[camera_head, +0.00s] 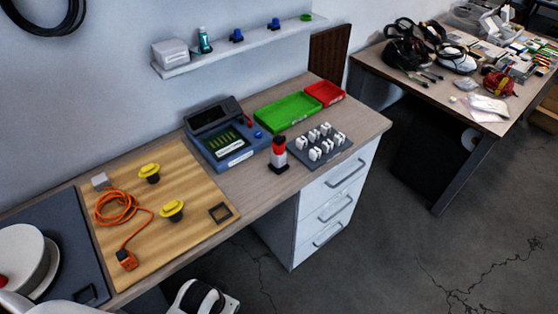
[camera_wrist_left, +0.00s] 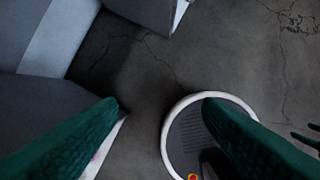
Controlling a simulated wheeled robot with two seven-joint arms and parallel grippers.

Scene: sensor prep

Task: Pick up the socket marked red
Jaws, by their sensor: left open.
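Several small white blocks (camera_head: 315,154) stand in rows on a dark grey tray (camera_head: 347,152) near the bench's right end. They look like sockets, but I cannot make out a red mark on any of them. A red, white and black upright piece (camera_head: 279,152) stands on a dark base just left of the tray; I cannot tell whether it is a socket. My left gripper (camera_wrist_left: 160,103) shows in the left wrist view as two dark green fingers, apart with nothing between them, above the floor. I cannot make out its fingers in the head view. My right gripper is not seen.
Behind the tray lie a green bin (camera_head: 288,111) and a red bin (camera_head: 325,93). A blue-grey device (camera_head: 226,136) stands left of them. A wooden board (camera_head: 190,237) carries an orange cable (camera_head: 118,208) and two yellow-topped pieces (camera_head: 150,172). Drawers (camera_head: 335,205) sit under the bench.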

